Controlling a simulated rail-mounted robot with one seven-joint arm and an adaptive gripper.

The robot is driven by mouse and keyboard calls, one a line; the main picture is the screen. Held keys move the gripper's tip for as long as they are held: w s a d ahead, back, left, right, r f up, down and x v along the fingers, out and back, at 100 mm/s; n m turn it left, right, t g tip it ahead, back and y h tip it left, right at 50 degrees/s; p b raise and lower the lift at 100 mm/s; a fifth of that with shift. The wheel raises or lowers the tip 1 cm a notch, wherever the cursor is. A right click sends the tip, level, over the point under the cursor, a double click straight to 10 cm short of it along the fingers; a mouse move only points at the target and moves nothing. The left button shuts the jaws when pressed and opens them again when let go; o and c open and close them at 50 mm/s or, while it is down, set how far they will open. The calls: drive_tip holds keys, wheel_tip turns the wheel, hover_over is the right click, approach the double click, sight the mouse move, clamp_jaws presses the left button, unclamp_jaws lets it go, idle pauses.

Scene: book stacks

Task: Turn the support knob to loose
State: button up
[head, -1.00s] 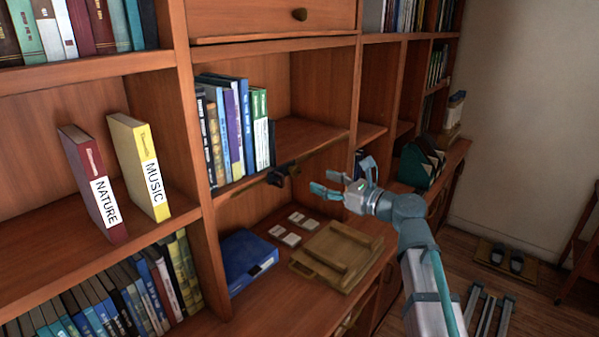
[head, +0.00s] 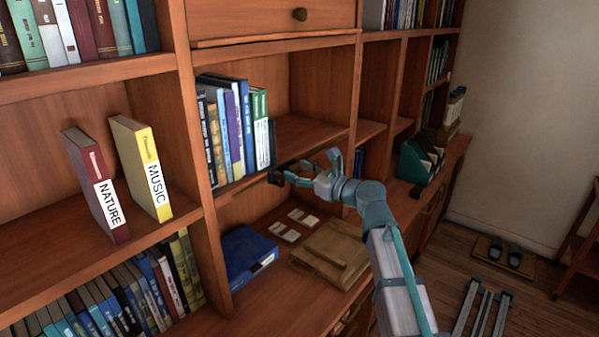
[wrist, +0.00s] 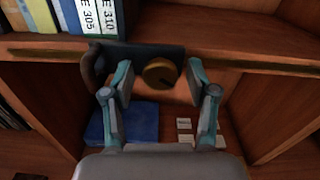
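The support knob (wrist: 158,72) is a round brass-coloured knob on a dark bracket (wrist: 140,58) under the front edge of a shelf. It has a dark mark toward its lower right; I cannot read a setting label. My gripper (wrist: 160,92) is open, with one finger on each side of the knob in the wrist view. Gaps show on both sides, and no contact is visible. In the head view, my gripper (head: 297,171) is just right of the dark bracket (head: 273,177), and the fingers hide the knob there.
Books (head: 232,125) stand on the shelf above the bracket. An upright divider (head: 190,130) stands to the left. The space around the fingers under the shelf is free.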

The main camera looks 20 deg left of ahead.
clamp_jaws()
drive_tip(key=shift+f+n+b, duration=0.1)
drive_tip(key=shift+n+b, duration=0.2)
drive_tip(key=shift+b, duration=0.05)
drive_tip(key=n+b, duration=0.3)
drive_tip(key=shift+f, duration=0.15)
drive_tip(key=n+b, duration=0.6)
drive_tip(key=shift+n, duration=0.3)
drive_tip(key=n+b, duration=0.5)
drive_tip(key=shift+n+b, duration=0.3)
drive_tip(key=shift+b, duration=0.1)
drive_tip(key=n+b, duration=0.4)
drive_tip(key=n, duration=0.1)
drive_tip(key=shift+b, duration=0.35)
drive_tip(key=shift+r, duration=0.2)
